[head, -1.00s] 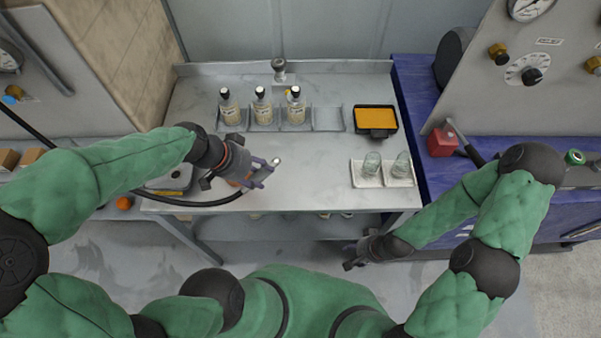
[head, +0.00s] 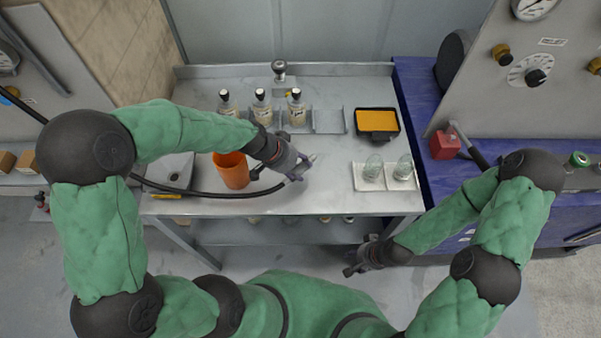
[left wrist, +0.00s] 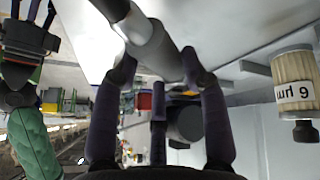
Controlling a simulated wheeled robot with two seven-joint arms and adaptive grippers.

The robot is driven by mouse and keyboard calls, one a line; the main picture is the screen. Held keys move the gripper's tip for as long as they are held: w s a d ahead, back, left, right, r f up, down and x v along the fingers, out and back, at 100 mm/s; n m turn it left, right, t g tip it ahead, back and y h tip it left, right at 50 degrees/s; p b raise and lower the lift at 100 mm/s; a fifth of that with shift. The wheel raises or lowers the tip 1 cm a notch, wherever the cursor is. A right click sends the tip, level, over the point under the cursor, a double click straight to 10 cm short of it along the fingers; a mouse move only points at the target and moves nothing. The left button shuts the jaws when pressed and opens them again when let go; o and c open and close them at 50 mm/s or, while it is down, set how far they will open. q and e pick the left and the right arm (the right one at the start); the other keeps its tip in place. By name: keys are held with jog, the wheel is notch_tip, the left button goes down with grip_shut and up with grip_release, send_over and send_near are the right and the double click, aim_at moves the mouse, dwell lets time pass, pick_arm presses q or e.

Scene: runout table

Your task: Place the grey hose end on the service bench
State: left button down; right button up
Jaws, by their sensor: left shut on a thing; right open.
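The grey hose end (head: 312,158) is in my left gripper (head: 299,171), held above the front middle of a grey metal bench (head: 330,190). In the left wrist view the fingers are closed around the pale grey, cylindrical hose end (left wrist: 152,47). Its black hose (head: 205,194) runs left along the bench's front edge and passes behind my left arm. I cannot tell the exact gap between the hose end and the bench top. My right gripper (head: 352,267) is open and empty, low in front of the bench's right end.
An orange cup (head: 236,178) stands left of my left gripper. Several bottles (head: 260,104) stand in a rack behind it. The bench middle is clear.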

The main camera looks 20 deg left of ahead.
aim_at(300, 173)
pick_arm(q)
jog(key=shift+w+d+f, duration=0.1)
jog(key=shift+w+f, duration=0.05)
jog(key=shift+f, duration=0.05)
jog(key=f, duration=0.2)
jog(key=f+b, duration=0.1)
jog(key=shift+w+d+f, duration=0.1)
jog(key=shift+w+f, duration=0.1)
jog(key=shift+f, duration=0.15)
jog(key=shift+r, duration=0.1)
jog(key=shift+b, duration=0.35)
jog(key=c, duration=0.7)
grip_release()
